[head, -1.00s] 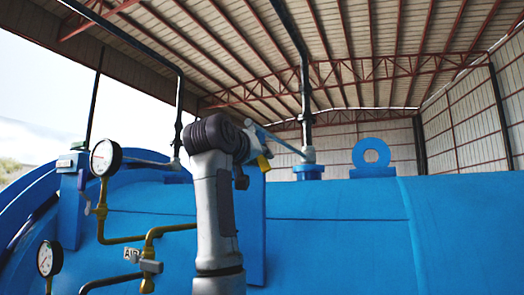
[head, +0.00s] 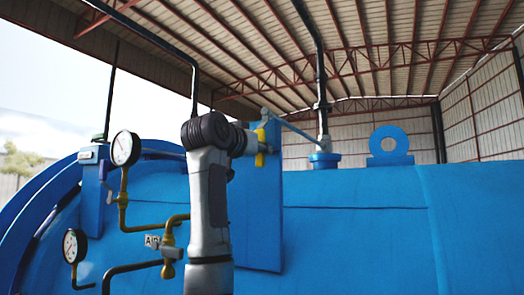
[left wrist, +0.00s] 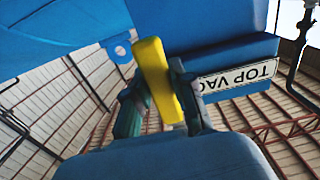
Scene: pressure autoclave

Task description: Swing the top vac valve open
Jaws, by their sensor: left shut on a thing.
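The top vac valve's yellow handle (left wrist: 157,82) is between my left gripper's fingers (left wrist: 158,104) in the left wrist view. The gripper is shut on it. A white TOP VAC label (left wrist: 238,77) shows upside down just right of the handle. In the head view, my left gripper (head: 254,141) is at the upper right of my raised arm, and the yellow handle (head: 260,149) looks near upright there. The valve body is mostly hidden. My right gripper is not in view.
The blue autoclave (head: 350,235) fills the lower head view. Two gauges (head: 125,148) (head: 75,246) with yellow and black pipes stand left of my arm. A lifting ring (head: 389,146) and a pipe flange (head: 324,160) are to the right.

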